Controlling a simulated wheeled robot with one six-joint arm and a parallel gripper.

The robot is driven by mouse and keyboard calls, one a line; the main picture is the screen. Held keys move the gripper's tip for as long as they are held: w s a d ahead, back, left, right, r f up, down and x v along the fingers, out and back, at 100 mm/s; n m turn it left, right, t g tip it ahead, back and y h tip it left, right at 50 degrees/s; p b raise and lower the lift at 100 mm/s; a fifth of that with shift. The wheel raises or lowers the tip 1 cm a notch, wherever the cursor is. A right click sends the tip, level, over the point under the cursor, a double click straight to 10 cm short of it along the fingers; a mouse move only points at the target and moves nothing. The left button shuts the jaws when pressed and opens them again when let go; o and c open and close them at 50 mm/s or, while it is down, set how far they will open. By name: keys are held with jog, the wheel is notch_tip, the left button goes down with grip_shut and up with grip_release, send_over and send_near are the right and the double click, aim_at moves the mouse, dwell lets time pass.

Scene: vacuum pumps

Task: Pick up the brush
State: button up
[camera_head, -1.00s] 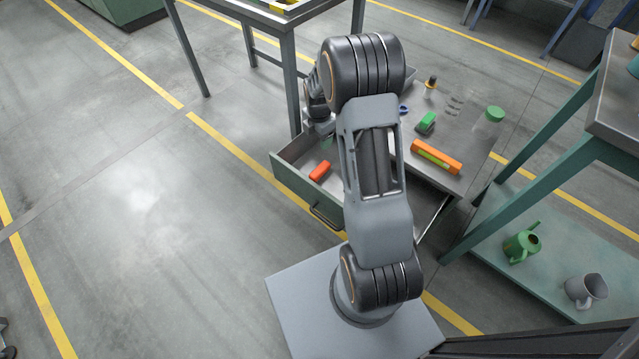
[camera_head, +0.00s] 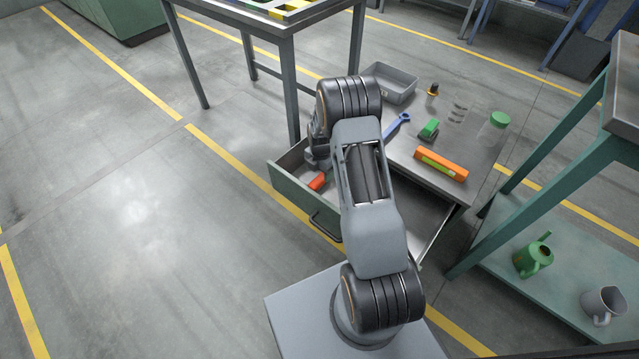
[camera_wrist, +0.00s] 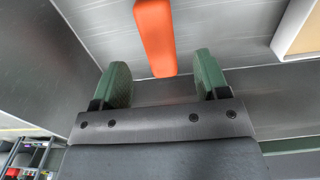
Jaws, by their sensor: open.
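An orange block-like piece (camera_head: 317,181) lies in the open drawer (camera_head: 295,190), partly behind my arm. It also shows in the wrist view (camera_wrist: 155,35), lying lengthwise just beyond my fingertips. No bristles can be seen on it, so I cannot tell whether it is the brush. My gripper (camera_wrist: 162,76) is open and empty, with green pads on either side of the orange piece's near end. In the head view my gripper is hidden behind my arm.
A tan panel with a white edge (camera_wrist: 303,28) shows right of the orange piece. The workbench holds a grey bin (camera_head: 390,83), blue wrench (camera_head: 397,125), green block-like item (camera_head: 429,129), orange level-like bar (camera_head: 441,164) and green-lidded jar (camera_head: 494,127). A green-legged table (camera_head: 540,150) stands right.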

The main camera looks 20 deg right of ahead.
aim_at(320, 178)
notch_tip(320, 178, down, 5)
jog(key=shift+a+r+b, duration=0.1)
jog(key=shift+b, duration=0.9)
jog(key=c, duration=1)
